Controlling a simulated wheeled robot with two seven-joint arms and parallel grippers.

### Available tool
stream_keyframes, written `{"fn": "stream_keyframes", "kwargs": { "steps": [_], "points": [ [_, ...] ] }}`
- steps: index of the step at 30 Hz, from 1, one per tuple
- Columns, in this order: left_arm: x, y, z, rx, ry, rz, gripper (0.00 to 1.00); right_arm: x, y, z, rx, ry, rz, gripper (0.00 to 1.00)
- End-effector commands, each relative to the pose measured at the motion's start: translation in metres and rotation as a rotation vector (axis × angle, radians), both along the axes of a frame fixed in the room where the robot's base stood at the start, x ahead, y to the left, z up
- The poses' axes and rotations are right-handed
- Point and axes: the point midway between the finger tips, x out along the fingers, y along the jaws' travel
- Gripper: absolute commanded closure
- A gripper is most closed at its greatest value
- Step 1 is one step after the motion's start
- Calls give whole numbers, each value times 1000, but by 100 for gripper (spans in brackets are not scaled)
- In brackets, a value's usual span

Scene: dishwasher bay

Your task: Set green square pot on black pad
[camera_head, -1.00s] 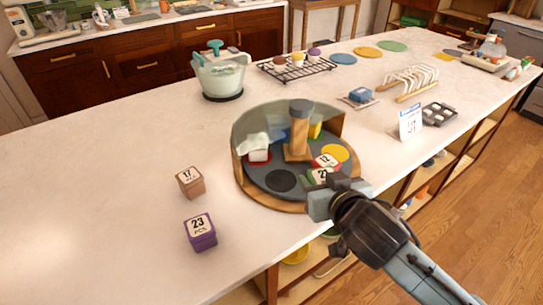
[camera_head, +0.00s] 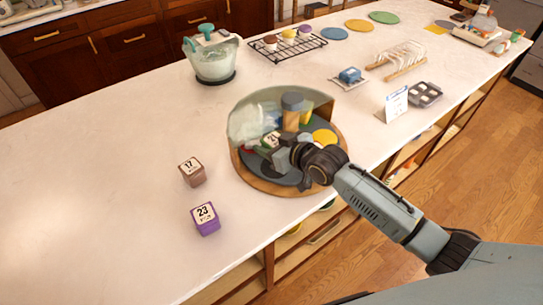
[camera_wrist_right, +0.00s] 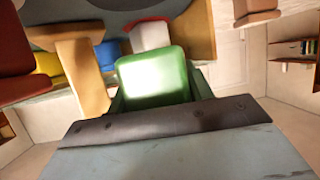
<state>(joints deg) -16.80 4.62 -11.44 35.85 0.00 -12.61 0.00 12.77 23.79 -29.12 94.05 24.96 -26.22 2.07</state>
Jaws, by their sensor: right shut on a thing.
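The green square pot (camera_wrist_right: 155,78) is between the fingers of my right gripper in the right wrist view. In the head view my right gripper (camera_head: 272,152) is shut on it over the near left part of a round, dark-floored turntable with a wooden rim (camera_head: 262,185). The pot is mostly hidden there, with a numbered white label (camera_head: 270,140) showing at the fingers. I cannot make out the black pad clearly; the gripper and wrist cover that part of the floor. Whether the pot touches the floor cannot be told. My left gripper is not in view.
A curved, partly clear wall and a central post (camera_head: 291,112) stand on the turntable, with a yellow disc (camera_head: 324,138) right of the gripper. A brown box (camera_head: 192,172) and a purple box (camera_head: 205,219) stand to the left. The counter at far left is clear.

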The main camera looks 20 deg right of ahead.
Motion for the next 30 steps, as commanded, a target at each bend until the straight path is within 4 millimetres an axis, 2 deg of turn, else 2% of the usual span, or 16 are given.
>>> {"fn": "stream_keyframes", "kwargs": {
  "steps": [12, 23, 24, 29, 30],
  "points": [
    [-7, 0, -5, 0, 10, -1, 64, 0, 1, -47, 0, -1, 0, 76],
    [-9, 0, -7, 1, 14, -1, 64, 0, 0, -51, 1, -2, 0, 76],
    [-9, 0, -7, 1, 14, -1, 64, 0, 0, -52, 0, 0, 0, 48],
    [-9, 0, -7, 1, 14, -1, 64, 0, 0, -51, 0, 0, 0, 27],
    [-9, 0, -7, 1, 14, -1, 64, 0, 0, -51, 0, 0, 0, 27]
  ]
}}
